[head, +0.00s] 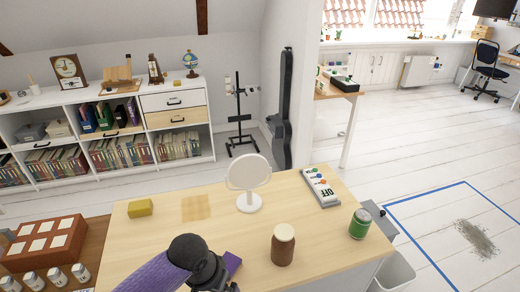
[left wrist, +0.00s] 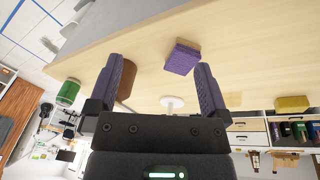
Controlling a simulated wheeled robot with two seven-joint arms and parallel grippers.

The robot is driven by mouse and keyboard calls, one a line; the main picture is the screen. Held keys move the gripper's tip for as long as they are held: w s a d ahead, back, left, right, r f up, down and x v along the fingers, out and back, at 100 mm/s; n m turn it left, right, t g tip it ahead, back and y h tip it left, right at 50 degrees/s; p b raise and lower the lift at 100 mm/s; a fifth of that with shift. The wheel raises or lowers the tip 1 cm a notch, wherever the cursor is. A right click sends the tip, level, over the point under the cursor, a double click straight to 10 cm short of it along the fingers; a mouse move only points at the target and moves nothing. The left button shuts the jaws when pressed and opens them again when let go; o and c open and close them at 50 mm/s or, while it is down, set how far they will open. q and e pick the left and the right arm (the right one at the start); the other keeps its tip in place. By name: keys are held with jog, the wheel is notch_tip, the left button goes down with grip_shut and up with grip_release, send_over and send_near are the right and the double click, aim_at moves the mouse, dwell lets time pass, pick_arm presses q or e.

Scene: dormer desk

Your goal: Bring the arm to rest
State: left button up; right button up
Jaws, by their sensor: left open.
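My left arm comes in at the bottom of the head view, and its dark left gripper (head: 214,278) is over the near edge of the wooden desk (head: 320,232). In the left wrist view the two fingers of this gripper (left wrist: 160,70) are spread wide with nothing held between them. A purple block (left wrist: 182,57) lies on the desk beyond the fingertips, apart from them; in the head view it (head: 234,263) is partly hidden by the gripper. My right gripper is not in view.
A brown box (head: 45,243) and several small jars stand at left. The desk's centre is mostly clear.

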pick_arm(q)
jog(key=s+a+f+n+b, duration=0.1)
jog(key=s+a+f+b, duration=0.15)
jog(key=f, duration=0.55)
jog(key=s+a+f+y+b, duration=0.15)
jog(key=s+f, duration=0.25)
jog(key=f, duration=0.4)
jog(key=s+a+f+n+b, duration=0.1)
jog(key=s+a+f, duration=0.25)
jog(key=f, duration=0.55)
jog(key=s+f+b, duration=0.1)
jog(key=s+f, duration=0.2)
jog(key=s, duration=0.4)
jog(key=s+a+f+b, duration=0.1)
jog(key=s+f, duration=0.2)
jog(key=s, duration=0.4)
jog(key=s+f+m+b, duration=0.1)
jog(key=s+f, duration=0.2)
jog(key=s, duration=0.4)
jog(key=shift+s+a+f+g+y, duration=0.2)
jog(key=shift+a+f+g+y, duration=0.1)
jog(key=shift+a+g+y, duration=0.1)
